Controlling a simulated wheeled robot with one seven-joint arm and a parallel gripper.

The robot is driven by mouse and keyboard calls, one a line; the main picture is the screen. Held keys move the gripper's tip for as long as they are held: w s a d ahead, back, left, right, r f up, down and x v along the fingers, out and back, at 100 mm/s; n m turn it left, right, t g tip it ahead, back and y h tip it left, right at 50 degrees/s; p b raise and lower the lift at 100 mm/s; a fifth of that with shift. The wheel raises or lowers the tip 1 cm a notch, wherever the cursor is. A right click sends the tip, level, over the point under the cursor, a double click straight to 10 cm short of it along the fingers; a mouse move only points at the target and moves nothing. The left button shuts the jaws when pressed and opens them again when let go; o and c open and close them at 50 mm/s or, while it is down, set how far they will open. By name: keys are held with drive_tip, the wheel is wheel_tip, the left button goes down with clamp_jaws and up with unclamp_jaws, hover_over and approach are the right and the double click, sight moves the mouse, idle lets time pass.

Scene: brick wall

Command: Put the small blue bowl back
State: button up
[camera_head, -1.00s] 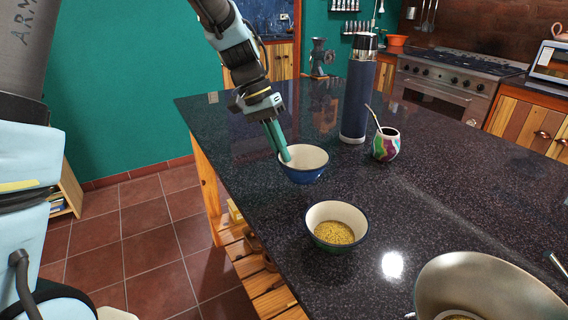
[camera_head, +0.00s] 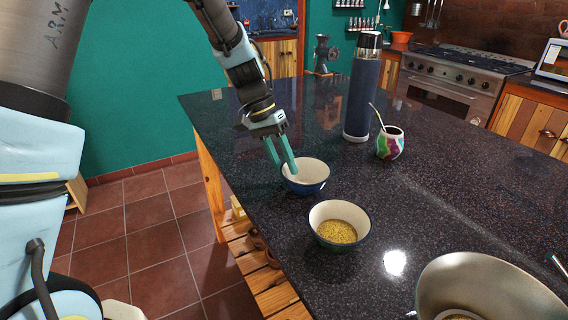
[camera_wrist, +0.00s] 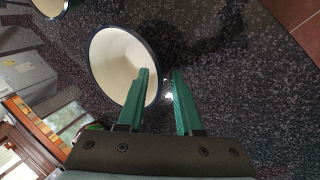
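The small blue bowl (camera_head: 313,178), cream inside, stands upright on the dark speckled counter (camera_head: 440,190). My gripper (camera_head: 283,167) is at the bowl's left side with its two green fingers spread apart. In the wrist view the bowl's cream inside (camera_wrist: 112,62) shows left of the gripper (camera_wrist: 161,72). The left finger overlaps the bowl, the right finger lies outside it, and the rim runs between them. I cannot tell whether either finger touches the bowl.
A bowl of yellow grains (camera_head: 337,232) stands nearer. A tall dark flask (camera_head: 361,100) and a colourful cup with a straw (camera_head: 390,143) stand behind right. A large metal pan (camera_head: 485,285) is at front right. The counter's left edge is close to my gripper.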

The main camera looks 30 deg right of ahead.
drive_tip(key=shift+r, duration=0.25)
drive_tip(key=b+v, duration=0.2)
drive_tip(key=v, duration=1)
drive_tip(key=w+a+f+n+t, duration=0.2)
drive_tip(key=w+a+f+n, duration=0.1)
drive_tip(key=a, duration=0.7)
drive_tip(key=w+a+f+n+t, duration=0.1)
drive_tip(key=w+a+f+n, duration=0.15)
drive_tip(key=a, duration=0.65)
drive_tip(key=s+a+f+n+t+y, duration=0.1)
drive_tip(key=s+a+f+n, duration=0.1)
drive_tip(key=a, duration=0.6)
drive_tip(key=s+a+f+n+t+y, duration=0.1)
drive_tip(key=s+a+f+n, duration=0.2)
drive_tip(key=a, duration=0.6)
drive_tip(key=shift+s+n+t, duration=0.3)
drive_tip(key=shift+n+t, duration=0.05)
drive_tip(key=shift+t, duration=0.05)
drive_tip(key=shift+a, duration=0.1)
